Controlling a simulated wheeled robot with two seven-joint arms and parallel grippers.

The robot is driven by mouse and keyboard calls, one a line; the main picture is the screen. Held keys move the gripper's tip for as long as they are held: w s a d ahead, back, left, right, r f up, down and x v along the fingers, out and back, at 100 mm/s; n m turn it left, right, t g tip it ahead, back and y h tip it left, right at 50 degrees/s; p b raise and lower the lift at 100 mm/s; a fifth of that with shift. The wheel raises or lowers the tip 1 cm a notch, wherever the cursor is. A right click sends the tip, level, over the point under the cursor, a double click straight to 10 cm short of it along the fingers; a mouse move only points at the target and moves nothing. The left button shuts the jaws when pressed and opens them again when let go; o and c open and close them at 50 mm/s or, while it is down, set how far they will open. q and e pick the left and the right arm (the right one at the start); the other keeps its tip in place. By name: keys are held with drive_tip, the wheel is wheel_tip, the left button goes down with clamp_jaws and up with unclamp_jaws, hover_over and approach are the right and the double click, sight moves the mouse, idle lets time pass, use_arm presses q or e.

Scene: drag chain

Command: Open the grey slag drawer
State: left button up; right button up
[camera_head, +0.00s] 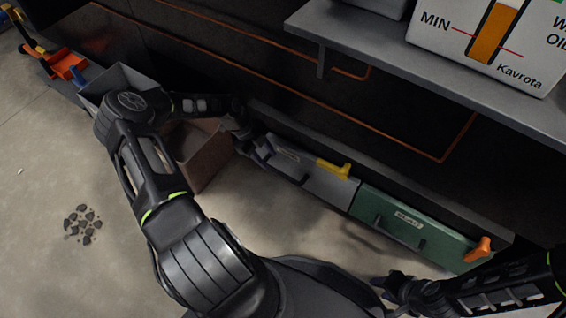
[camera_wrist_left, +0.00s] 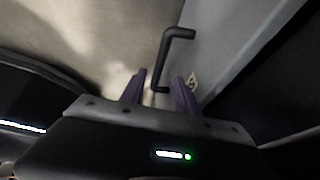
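The grey slag drawer (camera_head: 325,184) sits low under the dark machine, left of a green drawer (camera_head: 440,240). A yellow latch (camera_head: 335,170) lies at its upper right end. My left gripper (camera_head: 262,150) is at the grey drawer's left end and partly hides its front. In the left wrist view, the drawer's dark bar handle (camera_wrist_left: 178,50) stands out from the grey front, its near end between the spread fingers of my left gripper (camera_wrist_left: 158,90). I see no clear contact. My right gripper (camera_head: 392,288) is low, in front of the green drawer; its fingers are too dark to judge.
The green drawer has a dark handle and an orange latch (camera_head: 478,250). A brown open box (camera_head: 205,160) stands beside my left forearm, with a grey bin (camera_head: 120,78) behind. Dark lumps (camera_head: 82,224) lie on the floor. A shelf (camera_head: 420,65) overhangs at right.

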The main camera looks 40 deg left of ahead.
sight(279, 172)
idle(0.3)
use_arm(q)
drive_tip(key=b+x, duration=0.3)
drive_tip(key=x, duration=0.4)
drive_tip(key=shift+d+f, duration=0.2)
drive_tip(key=shift+f, duration=0.15)
drive_tip(key=shift+c, duration=0.5)
clamp_jaws()
idle(0.7)
